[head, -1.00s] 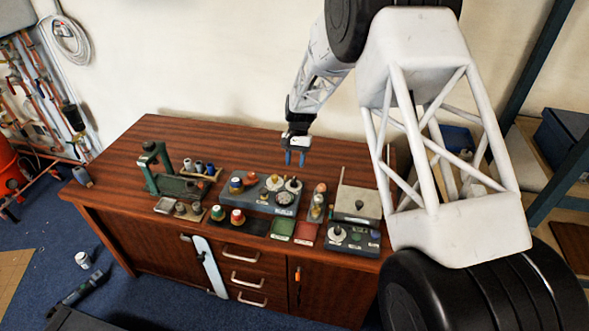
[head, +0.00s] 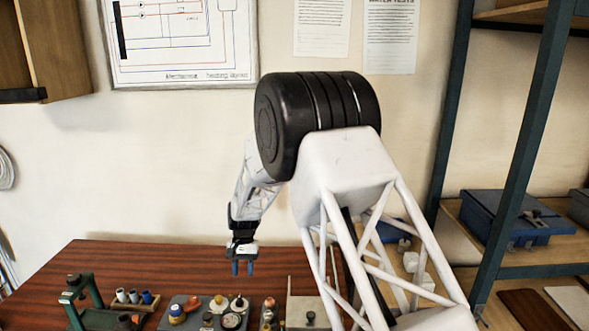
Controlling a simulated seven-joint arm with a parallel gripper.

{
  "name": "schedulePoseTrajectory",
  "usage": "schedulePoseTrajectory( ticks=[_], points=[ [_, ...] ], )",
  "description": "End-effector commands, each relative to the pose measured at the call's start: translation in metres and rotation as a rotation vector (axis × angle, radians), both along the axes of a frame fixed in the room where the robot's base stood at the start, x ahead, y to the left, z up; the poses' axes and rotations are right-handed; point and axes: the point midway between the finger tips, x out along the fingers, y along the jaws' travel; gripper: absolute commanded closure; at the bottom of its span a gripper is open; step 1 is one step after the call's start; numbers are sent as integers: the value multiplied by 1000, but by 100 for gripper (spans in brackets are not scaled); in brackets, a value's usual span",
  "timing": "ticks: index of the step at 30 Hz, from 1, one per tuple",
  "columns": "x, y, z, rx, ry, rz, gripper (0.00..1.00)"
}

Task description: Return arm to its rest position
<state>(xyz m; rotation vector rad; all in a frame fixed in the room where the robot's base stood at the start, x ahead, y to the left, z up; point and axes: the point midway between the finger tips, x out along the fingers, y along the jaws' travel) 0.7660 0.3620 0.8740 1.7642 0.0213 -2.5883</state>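My gripper (head: 243,268) hangs at the end of my white lattice arm, pointing down, in the middle of the head view. Its two blue fingers are apart with an empty gap between them. It is above the rear part of the wooden bench (head: 110,256), clear of the objects there. My arm reaches down to it from a black joint at the upper middle.
Below the gripper stand a grey fixture (head: 180,303) with knobs and a gauge, and a green press (head: 85,292) to its left. A box (head: 303,308) stands to the right. A shelf rack holds a blue case (head: 515,217). The wall behind carries a framed diagram (head: 185,78).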

Motion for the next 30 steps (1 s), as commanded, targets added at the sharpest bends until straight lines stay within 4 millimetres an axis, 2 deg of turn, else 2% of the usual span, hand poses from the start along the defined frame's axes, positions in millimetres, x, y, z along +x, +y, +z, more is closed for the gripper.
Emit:
schedulePoseTrajectory(
  ticks=[14, 18, 30],
  points=[
    [-39, -83, 101, 29, -100, -13, 61],
    [-56, -108, 128, 36, -133, -14, 61],
    [-114, -177, 193, 47, -224, -21, 61]
  ],
)
